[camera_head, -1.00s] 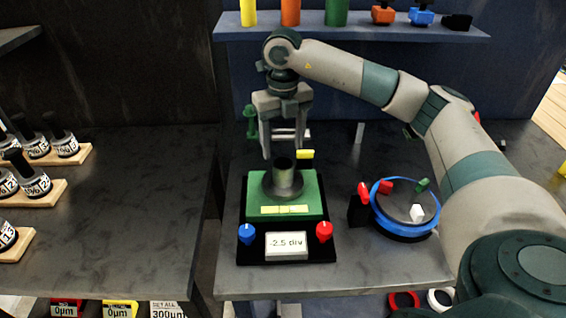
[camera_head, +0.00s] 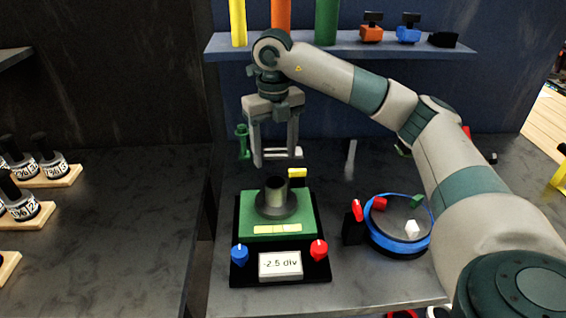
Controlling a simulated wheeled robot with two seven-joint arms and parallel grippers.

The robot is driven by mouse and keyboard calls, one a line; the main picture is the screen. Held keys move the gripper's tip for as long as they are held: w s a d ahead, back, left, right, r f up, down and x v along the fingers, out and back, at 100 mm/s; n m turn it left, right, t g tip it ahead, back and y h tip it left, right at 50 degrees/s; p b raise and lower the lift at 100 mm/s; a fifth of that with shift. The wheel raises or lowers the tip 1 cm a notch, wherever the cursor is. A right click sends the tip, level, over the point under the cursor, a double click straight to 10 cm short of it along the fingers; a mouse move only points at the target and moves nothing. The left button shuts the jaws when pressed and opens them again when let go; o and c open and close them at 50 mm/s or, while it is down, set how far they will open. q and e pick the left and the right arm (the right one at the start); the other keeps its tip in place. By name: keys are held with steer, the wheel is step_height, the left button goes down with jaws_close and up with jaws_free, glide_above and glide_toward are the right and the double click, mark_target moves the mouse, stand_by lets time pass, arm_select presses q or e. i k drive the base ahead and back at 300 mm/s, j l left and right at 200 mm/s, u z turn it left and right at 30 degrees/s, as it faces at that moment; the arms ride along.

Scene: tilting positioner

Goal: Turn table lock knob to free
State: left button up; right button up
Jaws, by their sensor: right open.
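A green tilting device (camera_head: 305,222) stands on a black base on the table, with a grey cylinder (camera_head: 275,200) on top. A blue knob (camera_head: 240,254) and a red knob (camera_head: 319,250) sit at its front corners, beside a display reading "-2.5 div" (camera_head: 280,265). Another red knob (camera_head: 357,210) is on a black block left of the round blue-rimmed table (camera_head: 397,242). I cannot tell which knob is the table lock. My right gripper (camera_head: 275,160) is open and empty, pointing down above and behind the cylinder. My left gripper is not in view.
Small red, green and white blocks lie on the round table. A yellow tab (camera_head: 298,173) and a green knobbed part (camera_head: 243,142) are near my right gripper. A shelf (camera_head: 350,43) spans the back.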

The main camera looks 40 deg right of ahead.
mark_target(297, 173)
steer(key=z, duration=1.25)
